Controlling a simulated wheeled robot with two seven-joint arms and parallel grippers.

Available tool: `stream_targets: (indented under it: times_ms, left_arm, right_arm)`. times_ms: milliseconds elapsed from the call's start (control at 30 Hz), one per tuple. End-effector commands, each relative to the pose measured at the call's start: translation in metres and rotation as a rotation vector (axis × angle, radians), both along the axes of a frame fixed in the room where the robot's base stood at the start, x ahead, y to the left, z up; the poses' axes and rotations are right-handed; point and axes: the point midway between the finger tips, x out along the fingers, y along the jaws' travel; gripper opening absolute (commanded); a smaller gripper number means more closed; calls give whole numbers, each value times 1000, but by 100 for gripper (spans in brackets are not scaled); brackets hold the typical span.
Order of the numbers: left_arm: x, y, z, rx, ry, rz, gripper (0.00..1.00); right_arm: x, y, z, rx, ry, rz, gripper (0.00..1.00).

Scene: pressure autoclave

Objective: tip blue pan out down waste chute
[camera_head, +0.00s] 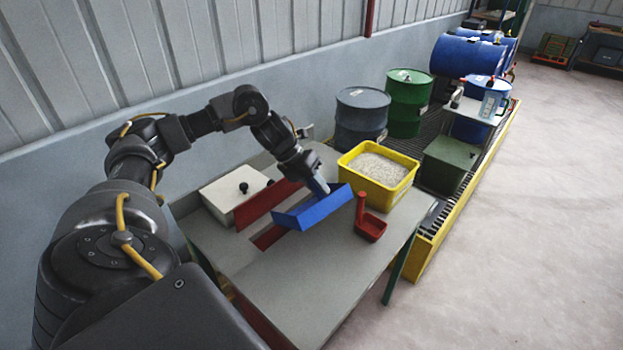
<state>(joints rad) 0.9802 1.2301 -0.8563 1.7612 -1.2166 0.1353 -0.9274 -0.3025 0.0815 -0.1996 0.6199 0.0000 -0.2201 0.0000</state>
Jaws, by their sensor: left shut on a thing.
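My left gripper (318,187) is shut on the blue pan (322,209) at its back edge. The pan is over the table, just right of a red-edged slot (268,237), which looks like the waste chute. A raised red panel (262,206) stands along the slot's back side. The pan looks tilted, with one blue side facing the camera. Its inside is mostly hidden, so I cannot tell whether anything is in it. My right gripper is not in view.
A yellow bin (380,194) of pale granules stands at the table's back right. A red scoop (369,226) is in front of it. A white box (226,208) with a black knob is at the left. The front of the grey table (305,285) is clear.

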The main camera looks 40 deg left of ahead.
Motion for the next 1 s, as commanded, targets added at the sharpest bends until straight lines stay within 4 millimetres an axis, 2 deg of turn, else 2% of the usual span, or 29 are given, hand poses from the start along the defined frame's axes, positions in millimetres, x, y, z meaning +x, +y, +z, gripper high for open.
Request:
stream_targets:
  times_ms: [33, 500, 733, 1000]
  left_arm:
    - [-1, -7, 5, 33, -6, -7, 0]
    - [-4, -54, -11, 383, -37, -6, 0]
    - [-6, -64, -23, 512, -46, -1, 0]
    - [-6, -67, -30, 562, -51, 1, 0]
  right_arm:
    - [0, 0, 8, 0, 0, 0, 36]
    - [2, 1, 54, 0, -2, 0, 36]
    - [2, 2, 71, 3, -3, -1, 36]
    - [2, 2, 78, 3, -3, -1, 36]
